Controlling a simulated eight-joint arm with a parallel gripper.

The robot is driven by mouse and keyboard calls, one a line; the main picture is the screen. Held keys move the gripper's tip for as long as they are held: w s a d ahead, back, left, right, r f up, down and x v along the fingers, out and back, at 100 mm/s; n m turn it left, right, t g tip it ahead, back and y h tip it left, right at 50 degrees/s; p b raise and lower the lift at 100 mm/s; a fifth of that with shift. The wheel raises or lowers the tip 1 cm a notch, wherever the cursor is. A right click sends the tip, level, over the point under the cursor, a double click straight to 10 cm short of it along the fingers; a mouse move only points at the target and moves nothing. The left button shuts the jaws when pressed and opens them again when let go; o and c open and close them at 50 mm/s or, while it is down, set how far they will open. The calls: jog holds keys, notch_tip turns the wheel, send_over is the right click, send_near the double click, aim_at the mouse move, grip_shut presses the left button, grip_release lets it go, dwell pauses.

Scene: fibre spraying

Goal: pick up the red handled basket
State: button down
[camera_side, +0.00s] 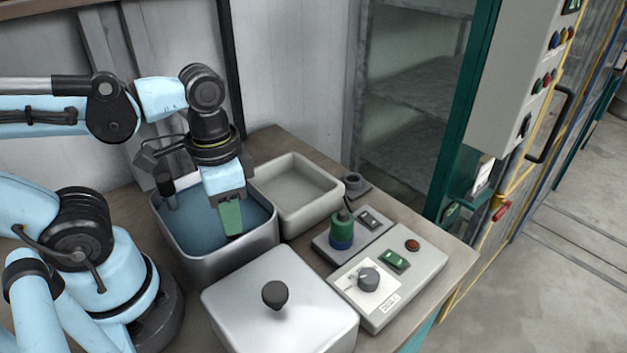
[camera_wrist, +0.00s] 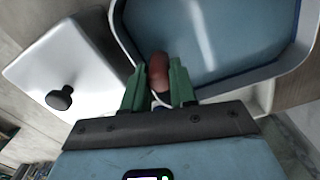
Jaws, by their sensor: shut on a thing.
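My gripper (camera_side: 231,218) points down over the right part of a metal tank (camera_side: 252,245) of blue liquid (camera_side: 190,212). In the wrist view its green fingers (camera_wrist: 159,84) are closed around a rounded red-brown piece (camera_wrist: 158,68), which looks like the handle of the red handled basket. In the side view the fingers hide most of this handle. The basket's body cannot be made out in either view; the tank wall and my gripper block the side view.
A black upright piece (camera_side: 167,188) stands at the tank's left rim. An empty beige tray (camera_side: 290,195) stands behind right. A lidded metal box (camera_side: 280,305) with a black knob is in front. A control box (camera_side: 388,285) and a green-blue bottle (camera_side: 342,230) stand to the right.

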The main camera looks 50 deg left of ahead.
jog(key=shift+r, duration=0.1)
notch_tip(320, 180, up, 15)
jog(key=shift+f, duration=7)
